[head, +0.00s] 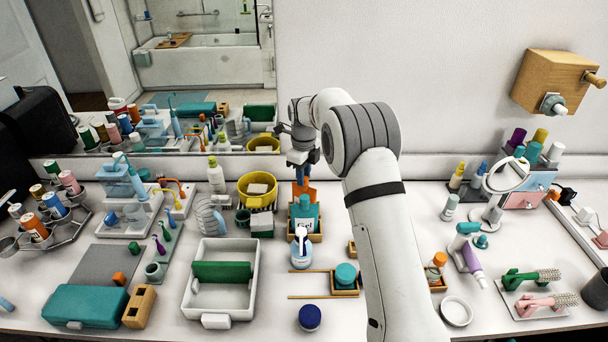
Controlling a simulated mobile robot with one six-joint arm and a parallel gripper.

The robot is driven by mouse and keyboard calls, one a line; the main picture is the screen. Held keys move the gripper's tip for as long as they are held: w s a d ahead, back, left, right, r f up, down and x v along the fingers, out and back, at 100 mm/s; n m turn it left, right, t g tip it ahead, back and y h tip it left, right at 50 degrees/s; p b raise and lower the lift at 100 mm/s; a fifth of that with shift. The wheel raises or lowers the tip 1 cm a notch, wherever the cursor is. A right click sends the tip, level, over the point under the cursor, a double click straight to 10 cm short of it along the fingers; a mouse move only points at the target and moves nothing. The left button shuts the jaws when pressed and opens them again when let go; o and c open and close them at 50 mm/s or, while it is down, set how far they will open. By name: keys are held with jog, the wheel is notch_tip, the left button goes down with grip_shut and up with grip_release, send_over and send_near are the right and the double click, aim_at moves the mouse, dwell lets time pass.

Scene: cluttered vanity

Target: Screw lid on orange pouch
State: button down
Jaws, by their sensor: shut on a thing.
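The orange pouch (309,192) stands at the back of a small wooden tray (316,238), behind a teal pouch (304,214). Only its upper part shows, and I cannot make out its spout. My gripper (301,170) points down right above the orange pouch, near the wall. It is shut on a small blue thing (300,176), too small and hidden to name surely. I cannot tell whether this thing touches the pouch. A small orange cap-like piece (119,278) lies on the grey mat at left.
A white and blue bottle (301,250) stands in front of the tray. A white bin (222,305) with a green divider is front left.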

jog(key=m, duration=0.3)
jog(key=m, duration=0.3)
jog(key=shift+r+m+p, duration=0.35)
jog(key=shift+m+p, duration=0.15)
jog(key=shift+p, duration=0.2)
jog(key=shift+d+f+m+p, duration=0.1)
jog(key=shift+m+p, duration=0.2)
jog(key=shift+p, duration=0.55)
jog(key=shift+f, duration=0.2)
jog(key=c, duration=1.1)
grip_release()
jog(key=shift+r, duration=0.1)
